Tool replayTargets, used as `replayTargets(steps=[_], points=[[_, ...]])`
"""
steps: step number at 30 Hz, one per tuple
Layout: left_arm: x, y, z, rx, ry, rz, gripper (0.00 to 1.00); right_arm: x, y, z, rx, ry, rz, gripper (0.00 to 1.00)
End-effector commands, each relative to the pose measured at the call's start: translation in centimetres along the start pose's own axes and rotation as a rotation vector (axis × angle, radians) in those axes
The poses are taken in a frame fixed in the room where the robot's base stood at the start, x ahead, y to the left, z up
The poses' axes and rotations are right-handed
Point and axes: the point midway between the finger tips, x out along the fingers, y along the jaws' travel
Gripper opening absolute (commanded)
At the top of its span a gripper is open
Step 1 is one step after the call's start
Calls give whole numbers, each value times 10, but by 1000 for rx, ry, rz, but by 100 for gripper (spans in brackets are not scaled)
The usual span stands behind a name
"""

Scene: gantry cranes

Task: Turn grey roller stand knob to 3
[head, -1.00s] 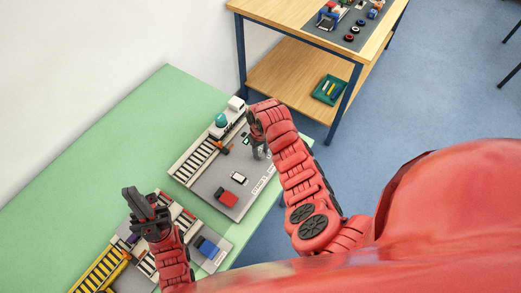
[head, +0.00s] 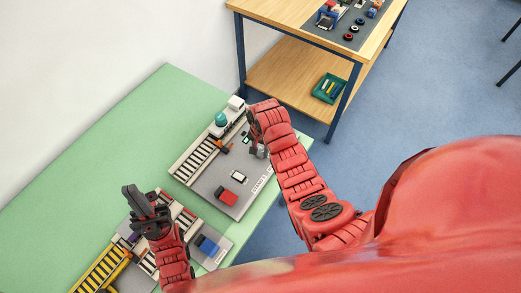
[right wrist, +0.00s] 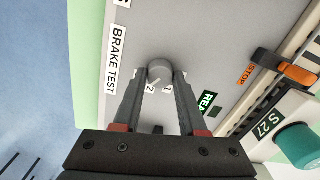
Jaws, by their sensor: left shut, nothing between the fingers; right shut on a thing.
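The grey knob (right wrist: 160,72) sits on the grey roller stand board (right wrist: 205,40). In the right wrist view my right gripper (right wrist: 161,80) is shut on it, one finger on each side. Labels reading 2 and 1 show beside the knob; a pale pointer mark is on its face, but its exact setting is hard to tell. In the head view the right gripper (head: 258,150) is over the right side of the roller stand board (head: 210,186). My left gripper (head: 146,208) is shut and empty above the nearer board with the yellow crane.
An orange-and-black STOP lever (right wrist: 285,68), a teal dome (right wrist: 297,145) and a BRAKE TEST label (right wrist: 116,60) are near the right gripper. The green table's left part is clear.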

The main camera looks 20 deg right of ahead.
Motion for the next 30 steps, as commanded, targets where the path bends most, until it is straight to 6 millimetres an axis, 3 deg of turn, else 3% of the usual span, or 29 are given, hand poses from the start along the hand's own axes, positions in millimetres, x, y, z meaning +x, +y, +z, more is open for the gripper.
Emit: replayTargets(steps=[15, 30], points=[[-15, 1, 3, 0, 0, 0, 0, 1, 0, 0, 386, 0, -1, 0], [-19, 1, 3, 0, 0, 0, 0, 0, 0, 0, 488, 0, -1, 0]])
